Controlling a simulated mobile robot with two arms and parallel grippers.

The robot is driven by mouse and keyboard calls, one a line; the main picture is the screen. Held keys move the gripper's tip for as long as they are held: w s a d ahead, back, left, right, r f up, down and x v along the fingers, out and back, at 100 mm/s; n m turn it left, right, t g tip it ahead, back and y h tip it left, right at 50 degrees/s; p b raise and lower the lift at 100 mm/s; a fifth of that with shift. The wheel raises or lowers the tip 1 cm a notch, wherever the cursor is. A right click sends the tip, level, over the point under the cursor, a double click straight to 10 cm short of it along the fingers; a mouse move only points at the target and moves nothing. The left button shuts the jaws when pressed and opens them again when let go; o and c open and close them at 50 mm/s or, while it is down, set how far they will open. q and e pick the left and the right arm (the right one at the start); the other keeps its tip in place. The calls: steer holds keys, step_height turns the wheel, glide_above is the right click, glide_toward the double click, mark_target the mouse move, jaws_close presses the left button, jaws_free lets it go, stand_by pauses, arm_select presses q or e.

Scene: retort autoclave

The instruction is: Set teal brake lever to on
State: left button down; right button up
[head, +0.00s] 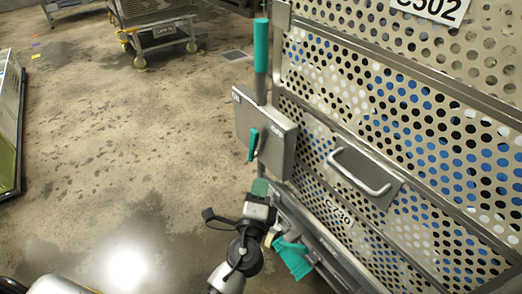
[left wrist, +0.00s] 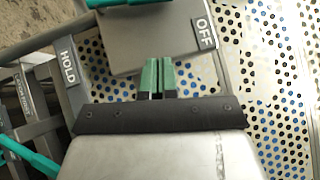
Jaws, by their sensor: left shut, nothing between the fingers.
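A small teal lever (head: 253,143) is mounted on the face of a grey plate (head: 280,150) on the side of the perforated cart. It points down and a little left in the head view. In the left wrist view the grey plate (left wrist: 150,40) carries an OFF label (left wrist: 203,33), and a teal bar (left wrist: 115,3) crosses the top edge. My left gripper (head: 259,187) is just below the plate; its green fingers (left wrist: 157,78) are shut and empty, apart from the lever in the head view. My right gripper is not in view.
The perforated cart (head: 410,130) fills the right side, with a metal handle (head: 362,172). A teal upright handle (head: 261,48) stands above the plate. A teal part (head: 293,258) is low beside my arm. A HOLD label (left wrist: 68,62) shows at left. Open floor (head: 120,130) lies left.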

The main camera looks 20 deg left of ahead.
arm_select(q)
steer(key=p, duration=0.2)
glide_toward(257, 139)
steer(key=w+d, duration=0.2)
steer(key=w, duration=0.3)
steer(key=shift+w+a+r, duration=0.15)
steer(key=shift+w+a, duration=0.3)
steer(key=shift+a, duration=0.15)
steer(key=shift+w+a+r, duration=0.15)
steer(key=shift+w+a, duration=0.3)
steer(key=shift+a, duration=0.1)
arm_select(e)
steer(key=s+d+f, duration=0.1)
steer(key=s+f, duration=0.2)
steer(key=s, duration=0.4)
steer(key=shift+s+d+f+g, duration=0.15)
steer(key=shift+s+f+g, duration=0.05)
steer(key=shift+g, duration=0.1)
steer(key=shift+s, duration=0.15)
arm_select(q)
steer(key=shift+w+a+r+p, duration=0.1)
steer(key=shift+r+p, duration=0.15)
steer(key=shift+p, duration=0.5)
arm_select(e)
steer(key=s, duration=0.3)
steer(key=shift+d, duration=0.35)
